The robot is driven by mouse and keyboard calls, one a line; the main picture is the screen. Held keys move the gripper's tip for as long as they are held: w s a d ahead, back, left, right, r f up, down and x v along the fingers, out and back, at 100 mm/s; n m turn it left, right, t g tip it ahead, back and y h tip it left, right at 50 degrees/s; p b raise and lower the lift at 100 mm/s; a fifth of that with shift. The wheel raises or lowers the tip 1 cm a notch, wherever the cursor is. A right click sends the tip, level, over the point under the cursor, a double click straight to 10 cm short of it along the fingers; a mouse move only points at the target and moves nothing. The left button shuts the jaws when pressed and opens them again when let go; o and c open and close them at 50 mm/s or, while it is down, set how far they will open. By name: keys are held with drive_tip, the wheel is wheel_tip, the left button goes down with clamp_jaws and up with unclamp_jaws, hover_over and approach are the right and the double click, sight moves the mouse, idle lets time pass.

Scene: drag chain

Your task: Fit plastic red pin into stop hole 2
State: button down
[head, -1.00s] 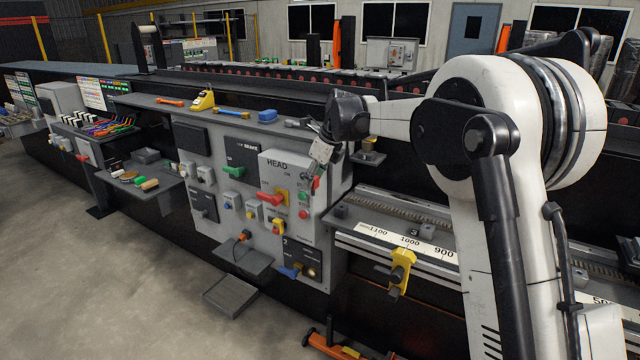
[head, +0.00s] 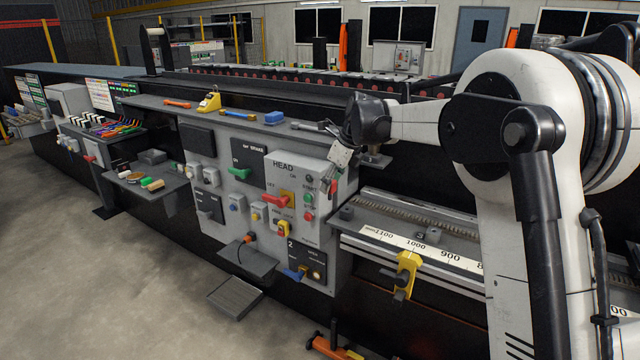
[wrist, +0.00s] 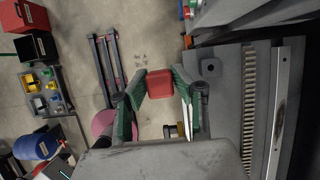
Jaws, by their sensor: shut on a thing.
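The red plastic pin (wrist: 160,83) shows in the wrist view as a red block between the two green fingertips of my gripper (wrist: 160,76). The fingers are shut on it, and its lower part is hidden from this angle. In the head view my gripper (head: 338,166) hangs at the right edge of the HEAD panel, with a bit of red below its tip. The rail bench (head: 385,218) lies to its right and carries small grey blocks. One grey block (wrist: 210,67) with a dark hole shows right of the pin in the wrist view. I cannot tell which hole is number 2.
The grey control panel (head: 250,215) with knobs and switches stands left of my gripper. A yellow clamp (head: 406,272) sticks out at the scale strip (head: 440,254). A toothed rack (wrist: 249,105) runs along the bench. Open floor (head: 120,280) lies in front.

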drive_tip(key=s+d+b, duration=0.1)
drive_tip(key=s+d, duration=0.4)
drive_tip(key=d, duration=1)
drive_tip(key=s+d+f+b, duration=0.1)
drive_tip(key=s+d, duration=0.4)
drive_tip(key=d, duration=1.1)
drive_tip(key=s+d+f+b, duration=0.1)
drive_tip(key=s+d, duration=0.5)
drive_tip(key=d, duration=1)
drive_tip(key=shift+d, duration=0.2)
drive_tip(key=shift+w, duration=0.1)
drive_tip(key=shift+f+b, duration=1.55)
drive_tip(key=shift+f, duration=0.8)
drive_tip(key=shift+f+b, duration=1.3)
drive_tip(key=shift+f, duration=0.8)
drive_tip(key=c, duration=1.4)
unclamp_jaws()
drive_tip(key=shift+o, duration=0.2)
